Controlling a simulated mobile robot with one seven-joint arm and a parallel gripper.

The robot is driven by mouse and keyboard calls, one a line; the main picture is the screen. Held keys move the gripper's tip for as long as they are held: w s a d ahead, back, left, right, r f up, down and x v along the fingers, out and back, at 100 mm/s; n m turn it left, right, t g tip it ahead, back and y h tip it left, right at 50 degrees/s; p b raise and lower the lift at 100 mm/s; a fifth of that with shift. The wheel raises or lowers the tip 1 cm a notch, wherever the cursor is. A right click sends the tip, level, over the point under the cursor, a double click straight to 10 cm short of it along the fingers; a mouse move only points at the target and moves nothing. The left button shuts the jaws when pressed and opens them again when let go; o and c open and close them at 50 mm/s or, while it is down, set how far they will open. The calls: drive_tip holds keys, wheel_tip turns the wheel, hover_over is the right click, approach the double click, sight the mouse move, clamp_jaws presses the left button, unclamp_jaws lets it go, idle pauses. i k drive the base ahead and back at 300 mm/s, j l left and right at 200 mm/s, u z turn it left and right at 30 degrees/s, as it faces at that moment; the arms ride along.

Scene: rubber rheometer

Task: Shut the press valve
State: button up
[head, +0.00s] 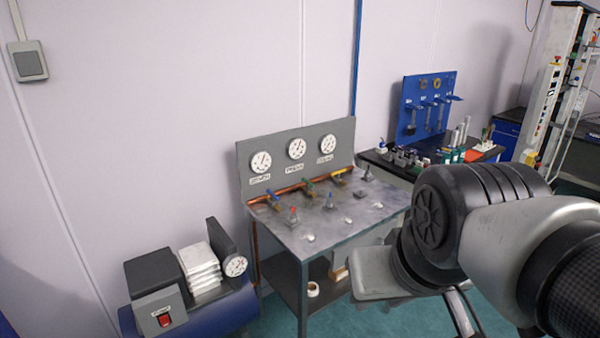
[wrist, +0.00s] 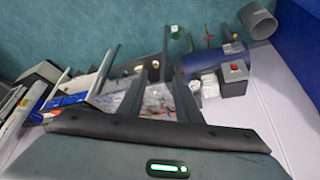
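The gauge panel (head: 342,137) stands at the back of a grey metal bench (head: 350,225). It carries three round gauges; the middle one (head: 297,148) has a small label that seems to read PRESS. Whether each is open or closed is too small to tell. In the wrist view, my gripper (wrist: 158,95) shows two dark fingers apart, with nothing visible held between them. In the head view my arm hides most of the gripper.
A second bench with a blue tool board (head: 412,120) stands behind to the right.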

sight(308, 184)
drive_tip(key=i+l+u, duration=0.35)
drive_tip(key=i+l, duration=0.25)
drive_tip(key=i+l+u, duration=0.15)
drive_tip(key=i+l, duration=0.15)
drive_tip(key=i+l+u, duration=0.2)
drive_tip(key=l, duration=0.2)
drive_tip(key=i+l+u, duration=0.15)
drive_tip(key=l, duration=0.3)
drive_tip(key=i+l+u, duration=0.2)
drive_tip(key=l, duration=0.25)
drive_tip(key=i, duration=0.1)
